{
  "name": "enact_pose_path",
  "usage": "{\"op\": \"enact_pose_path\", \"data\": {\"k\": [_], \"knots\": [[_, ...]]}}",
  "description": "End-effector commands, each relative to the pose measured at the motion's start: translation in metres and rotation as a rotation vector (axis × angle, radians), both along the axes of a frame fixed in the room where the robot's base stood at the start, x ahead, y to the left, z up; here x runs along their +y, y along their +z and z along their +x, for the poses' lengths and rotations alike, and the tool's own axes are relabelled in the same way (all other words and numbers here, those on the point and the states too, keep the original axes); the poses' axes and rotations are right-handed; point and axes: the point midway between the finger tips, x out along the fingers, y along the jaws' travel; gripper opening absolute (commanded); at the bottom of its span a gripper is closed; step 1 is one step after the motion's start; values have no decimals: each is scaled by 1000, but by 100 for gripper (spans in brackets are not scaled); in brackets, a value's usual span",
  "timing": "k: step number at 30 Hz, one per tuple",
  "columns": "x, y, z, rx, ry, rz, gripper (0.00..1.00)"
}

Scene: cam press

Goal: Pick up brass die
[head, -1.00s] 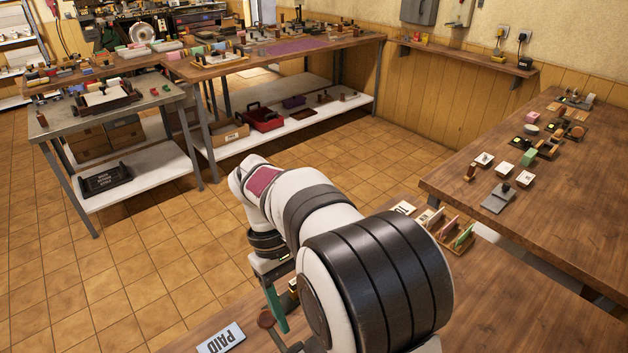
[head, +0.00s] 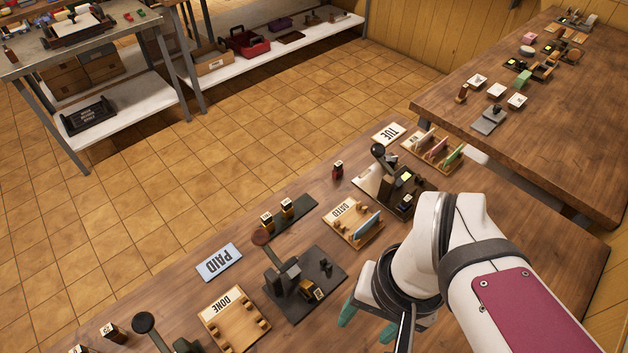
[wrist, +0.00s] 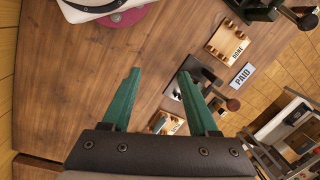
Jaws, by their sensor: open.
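In the head view, two small blocks with brass-coloured sides and pale marked tops, the left (head: 266,221) and the right (head: 286,208), stand on a dark tray (head: 305,203). Another block with brass-coloured parts (head: 310,290) sits on the base of a dark lever press (head: 330,265). I cannot tell which is the brass die. My gripper (head: 368,320) has teal fingers and is open and empty, right of the press and apart from these blocks. In the wrist view, my gripper (wrist: 160,72) is spread over bare wood, with the press (wrist: 190,85) partly behind the right finger.
A PAID card (head: 219,261), a DONE tray (head: 235,325) and a DATED tray (head: 352,224) lie around the press. A second press (head: 395,190), a dark red block (head: 338,170) and a TUE card (head: 389,133) are farther back. Bare wood lies left of the dark red block.

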Motion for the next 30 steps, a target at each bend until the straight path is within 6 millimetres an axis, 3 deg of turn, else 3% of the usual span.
{"op": "enact_pose_path", "data": {"k": [3,6,9,11,18,30], "knots": [[28,-5,58,-38,496,-53,60],[62,-17,97,-73,869,-87,60],[84,-29,115,-92,1074,-103,60],[88,-39,119,-95,1116,-108,60],[87,-106,118,-91,1114,-106,60],[78,-175,118,-93,1111,-107,60]]}}
